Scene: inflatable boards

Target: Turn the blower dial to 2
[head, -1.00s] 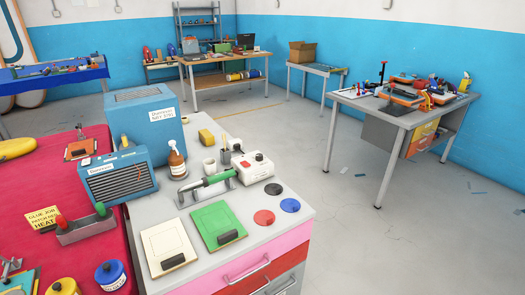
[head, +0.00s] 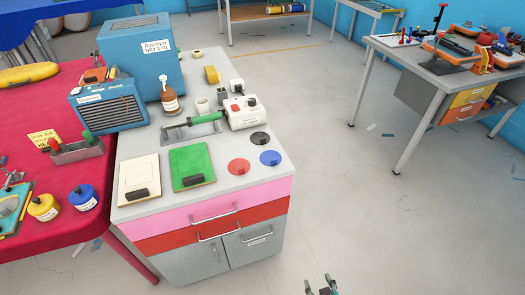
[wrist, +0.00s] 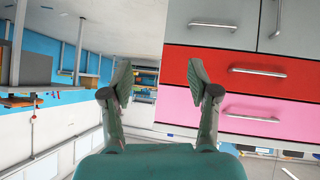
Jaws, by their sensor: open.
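A white control box (head: 243,112) with a red button and dark knob-like parts stands on the grey cabinet top, right of a green-handled tool (head: 190,128) in a grey holder. It may be the blower unit; its dial's setting is too small to read. A blue louvred box (head: 108,106) stands at the left of the same top. My gripper (head: 322,289) is at the bottom edge of the head view, right of the cabinet's front and well apart from the box. In the wrist view my gripper (wrist: 160,92) is open and empty, its fingers spread wide.
The cabinet's pink drawer (head: 200,216) and red drawer (head: 190,236) also show in the wrist view. Red disc (head: 238,166), blue disc (head: 270,158) and green board (head: 191,166) lie on top. Red table (head: 95,222) adjoins left. Floor (head: 345,200) right of the cabinet is clear.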

